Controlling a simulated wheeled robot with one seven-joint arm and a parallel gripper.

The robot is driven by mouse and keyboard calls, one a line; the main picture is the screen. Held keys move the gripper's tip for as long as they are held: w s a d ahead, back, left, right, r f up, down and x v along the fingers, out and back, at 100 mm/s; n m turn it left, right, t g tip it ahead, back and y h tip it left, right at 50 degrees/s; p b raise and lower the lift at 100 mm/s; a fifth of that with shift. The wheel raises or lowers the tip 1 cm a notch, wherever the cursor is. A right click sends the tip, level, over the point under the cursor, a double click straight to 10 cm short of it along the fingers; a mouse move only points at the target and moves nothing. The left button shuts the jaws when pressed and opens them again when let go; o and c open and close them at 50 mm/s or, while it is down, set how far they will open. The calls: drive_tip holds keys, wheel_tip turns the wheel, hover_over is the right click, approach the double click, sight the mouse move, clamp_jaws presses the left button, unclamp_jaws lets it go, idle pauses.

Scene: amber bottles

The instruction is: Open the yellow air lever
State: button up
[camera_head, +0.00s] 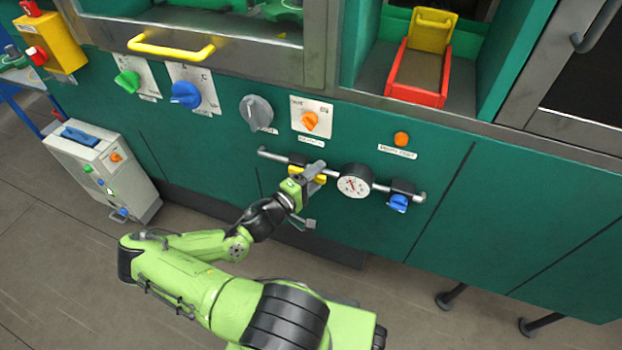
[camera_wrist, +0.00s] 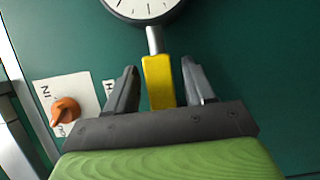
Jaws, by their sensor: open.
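The yellow air lever (camera_wrist: 158,84) sits between the two fingers of my gripper (camera_wrist: 159,68) in the wrist view. The fingers are open, with a gap on each side of the lever. In the head view, my gripper (camera_head: 314,172) is at the thin grey pipe on the green panel, left of the round gauge (camera_head: 355,181). It partly hides the yellow lever (camera_head: 320,179) there. In the wrist view, the grey pipe (camera_wrist: 154,40) and the gauge (camera_wrist: 143,8) lie beyond the fingertips.
A blue lever (camera_head: 398,203) hangs on the pipe right of the gauge. An orange knob (camera_head: 310,121) is above, beside a grey knob (camera_head: 257,112). A yellow handle (camera_head: 170,48) sticks out at upper left. A grey case (camera_head: 103,170) stands on the floor at left.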

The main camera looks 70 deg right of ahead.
drive_tip(key=p+v, duration=0.2)
drive_tip(key=v, duration=1.3)
drive_tip(key=shift+w+a, duration=0.2)
drive_tip(key=shift+a, duration=0.15)
drive_tip(key=shift+f, duration=0.1)
